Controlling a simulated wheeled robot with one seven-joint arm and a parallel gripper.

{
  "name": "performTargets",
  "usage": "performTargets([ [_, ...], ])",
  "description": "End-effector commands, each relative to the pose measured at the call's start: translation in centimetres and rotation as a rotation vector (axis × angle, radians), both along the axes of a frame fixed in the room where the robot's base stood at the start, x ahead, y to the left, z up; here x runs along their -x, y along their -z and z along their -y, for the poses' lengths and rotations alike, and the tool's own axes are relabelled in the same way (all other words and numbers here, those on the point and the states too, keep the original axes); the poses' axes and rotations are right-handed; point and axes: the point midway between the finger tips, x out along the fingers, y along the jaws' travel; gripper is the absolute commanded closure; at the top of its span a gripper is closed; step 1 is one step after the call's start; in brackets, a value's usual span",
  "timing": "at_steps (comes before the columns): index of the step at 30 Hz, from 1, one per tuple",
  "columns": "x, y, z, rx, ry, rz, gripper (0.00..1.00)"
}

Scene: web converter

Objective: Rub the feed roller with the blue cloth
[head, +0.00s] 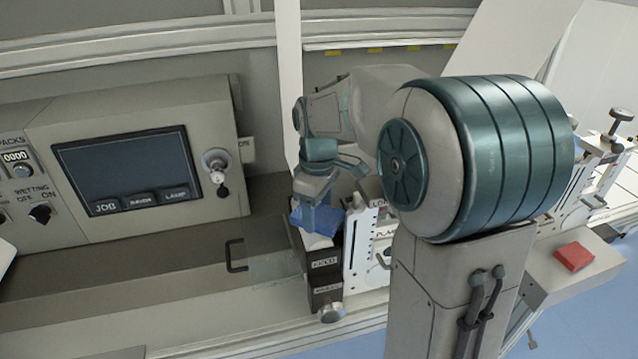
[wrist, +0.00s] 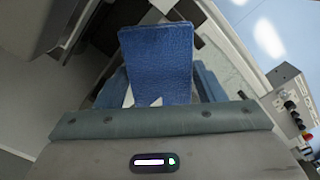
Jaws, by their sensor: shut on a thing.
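My gripper (head: 318,205) points down beside the console, over a dark labelled block. It is shut on the blue cloth (head: 312,220), which shows below the fingers. Something white shows just under the cloth in both views. I cannot make out the feed roller for certain; my arm and the cloth cover part of that area. Whether the cloth touches anything below is not clear.
A control console (head: 130,165) with a dark screen stands at the left. A black handle (head: 236,256) rises from the bench, left of the dark block (head: 325,265). A white slotted plate (head: 362,250) stands close right of my gripper. A red block (head: 573,257) lies far right.

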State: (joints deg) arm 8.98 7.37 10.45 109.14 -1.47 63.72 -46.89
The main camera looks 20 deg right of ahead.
Motion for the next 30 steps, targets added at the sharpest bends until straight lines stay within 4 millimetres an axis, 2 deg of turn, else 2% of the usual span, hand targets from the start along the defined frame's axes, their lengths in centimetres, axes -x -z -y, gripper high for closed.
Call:
performTargets([
  [1,0.0,-0.9,-0.2,0.0,-0.005,0.0,0.55],
  [15,0.0,-5.1,-0.2,0.0,-0.004,0.001,0.55],
  [30,0.0,-5.5,-0.2,0.0,-0.004,0.001,0.55],
])
